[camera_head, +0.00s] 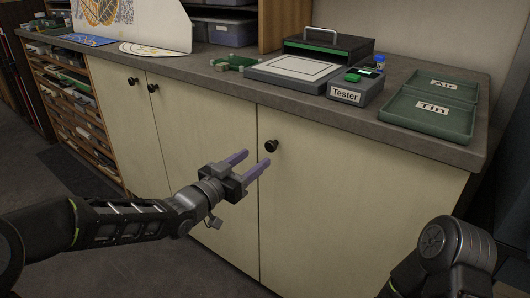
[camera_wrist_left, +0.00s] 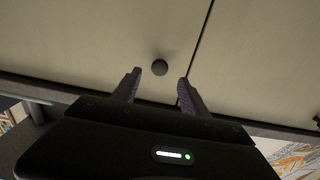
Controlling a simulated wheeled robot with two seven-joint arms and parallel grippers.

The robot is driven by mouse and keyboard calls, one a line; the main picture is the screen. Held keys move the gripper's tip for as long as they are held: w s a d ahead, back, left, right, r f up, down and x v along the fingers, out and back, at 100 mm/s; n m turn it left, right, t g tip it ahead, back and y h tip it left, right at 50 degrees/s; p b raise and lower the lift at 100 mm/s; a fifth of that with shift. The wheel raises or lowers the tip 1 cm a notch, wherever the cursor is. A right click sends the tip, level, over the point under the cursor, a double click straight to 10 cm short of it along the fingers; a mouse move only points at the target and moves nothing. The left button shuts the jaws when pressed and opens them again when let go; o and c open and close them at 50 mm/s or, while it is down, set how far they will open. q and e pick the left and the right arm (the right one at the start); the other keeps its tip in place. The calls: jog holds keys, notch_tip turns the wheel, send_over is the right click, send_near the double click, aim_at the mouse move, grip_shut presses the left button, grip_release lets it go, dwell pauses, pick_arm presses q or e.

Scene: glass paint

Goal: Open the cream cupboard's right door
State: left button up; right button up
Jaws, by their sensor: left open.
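The cream cupboard's right door (camera_head: 350,210) is shut, flush with the door to its left. Its round black knob (camera_head: 270,146) sits near the upper left corner of the door. My left gripper (camera_head: 257,157) is open, its two purple fingers pointing at the door just left of and below the knob in the head view. In the left wrist view, the knob (camera_wrist_left: 159,68) appears between the fingertips, with nothing gripped. The door seam (camera_wrist_left: 197,45) runs to the right of it there. Of my right arm only a link shows at the lower right; its gripper is out of view.
The grey countertop (camera_head: 400,135) overhangs the doors, carrying a Tester box (camera_head: 345,96), green Air and Tin trays (camera_head: 425,115) and a black case. Two other black knobs mark the doors to the left. The floor in front is clear.

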aim_at(269, 148)
pick_arm(q)
jog(key=x, duration=0.6)
jog(key=shift+c, duration=0.2)
grip_shut()
dwell(1.1)
